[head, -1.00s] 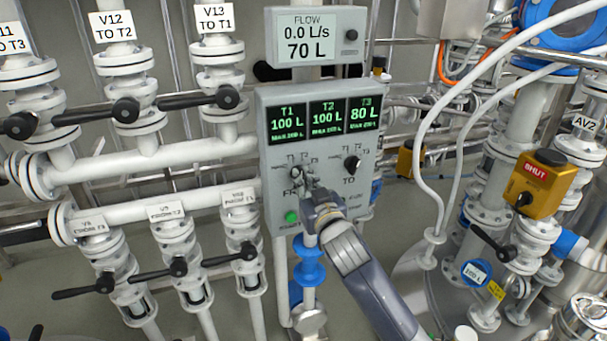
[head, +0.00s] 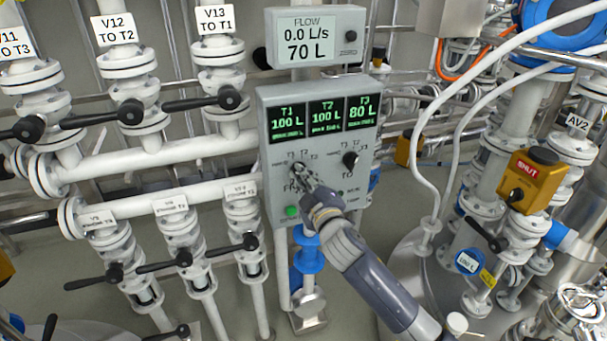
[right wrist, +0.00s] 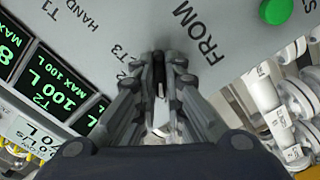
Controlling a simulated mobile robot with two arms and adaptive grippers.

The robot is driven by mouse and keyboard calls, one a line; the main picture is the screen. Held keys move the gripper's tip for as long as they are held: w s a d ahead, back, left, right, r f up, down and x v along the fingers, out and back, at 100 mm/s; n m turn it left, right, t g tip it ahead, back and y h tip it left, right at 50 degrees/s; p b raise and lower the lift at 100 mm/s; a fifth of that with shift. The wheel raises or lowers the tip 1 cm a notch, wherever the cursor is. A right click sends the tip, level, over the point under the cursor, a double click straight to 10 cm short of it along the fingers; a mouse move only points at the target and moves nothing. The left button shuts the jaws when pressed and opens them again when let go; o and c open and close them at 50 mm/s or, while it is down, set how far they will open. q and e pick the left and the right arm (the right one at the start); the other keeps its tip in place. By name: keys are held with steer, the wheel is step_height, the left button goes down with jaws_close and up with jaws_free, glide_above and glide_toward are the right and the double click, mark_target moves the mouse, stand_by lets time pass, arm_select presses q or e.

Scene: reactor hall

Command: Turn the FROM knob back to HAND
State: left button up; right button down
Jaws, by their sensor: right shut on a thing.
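The FROM knob (head: 297,167) is on the left of the grey control panel (head: 268,188), mostly hidden by my right gripper (head: 300,178). Its pointer direction cannot be made out. The right gripper is shut on the knob, its arm reaching up from the lower right. In the right wrist view the fingers (right wrist: 158,62) close together at the dial, beside the printed words FROM, HAND, T1 and T3. My left gripper is not in view.
The black TO knob (head: 350,159) is close on the right of the gripper, and a green button (head: 292,211) is below. Tank displays (head: 326,115) read 100, 100 and 80 L. The flow meter (head: 316,34) reads 0.0 L/s. Valves with black handles (head: 183,258) stand left.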

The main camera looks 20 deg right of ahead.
steer(key=shift+n, duration=0.5)
steer(key=c, duration=1.7)
jaws_free()
steer(key=s, duration=1.2)
steer(key=shift+d, duration=0.2)
steer(key=shift+f, duration=0.1)
